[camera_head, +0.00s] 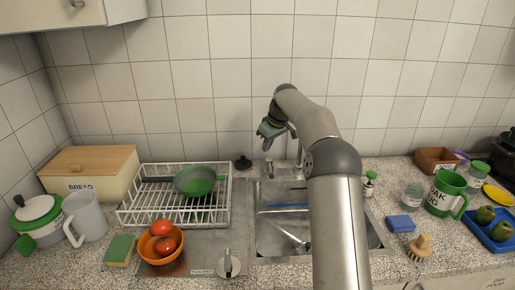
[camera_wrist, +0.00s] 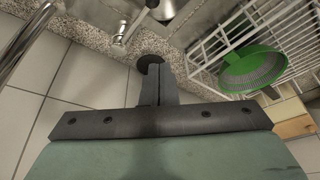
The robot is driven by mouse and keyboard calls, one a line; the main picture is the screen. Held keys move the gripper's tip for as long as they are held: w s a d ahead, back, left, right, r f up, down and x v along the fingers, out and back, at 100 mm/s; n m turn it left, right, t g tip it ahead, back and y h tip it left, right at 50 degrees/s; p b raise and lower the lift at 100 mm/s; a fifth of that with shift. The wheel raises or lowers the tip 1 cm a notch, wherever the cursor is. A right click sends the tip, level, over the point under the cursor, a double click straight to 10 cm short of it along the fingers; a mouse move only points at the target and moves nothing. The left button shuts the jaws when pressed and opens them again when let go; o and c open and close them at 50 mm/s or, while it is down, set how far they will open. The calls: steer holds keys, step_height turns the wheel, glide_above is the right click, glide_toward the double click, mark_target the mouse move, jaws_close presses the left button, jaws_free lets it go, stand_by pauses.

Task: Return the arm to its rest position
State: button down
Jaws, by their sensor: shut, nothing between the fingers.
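My gripper (camera_head: 267,146) is raised above the back edge of the sink, in front of the tiled wall, at the end of my arm. In the wrist view, the two dark fingers of my gripper (camera_wrist: 158,84) are pressed together with nothing between them. My arm rises from the bottom of the head view, bends at its top and hides part of the sink (camera_head: 262,225).
The faucet (camera_head: 298,150) and a black round stopper (camera_head: 243,162) are close below my gripper. A white dish rack (camera_head: 150,215) with a green colander (camera_head: 196,181) stands left. An orange bowl (camera_head: 150,250) and a green mug (camera_head: 446,190) flank the sink area.

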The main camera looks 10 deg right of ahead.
steer(key=s+a+r+m+g+h, duration=0.15)
steer(key=s+a, duration=0.25)
steer(key=s, duration=0.5)
steer(key=s+a+r+m, duration=0.1)
steer(key=s+a+r, duration=0.25)
steer(key=s, duration=0.45)
steer(key=s+a+f+m, duration=0.1)
steer(key=s+f, duration=0.3)
steer(key=s, duration=1.2)
steer(key=s+a+f+m+g, duration=0.1)
steer(key=s+f, duration=0.4)
steer(key=s, duration=1.1)
steer(key=shift+s+m, duration=0.15)
steer(key=shift+m, duration=0.7)
steer(key=shift+a+h, duration=0.1)
steer(key=shift+h, duration=0.15)
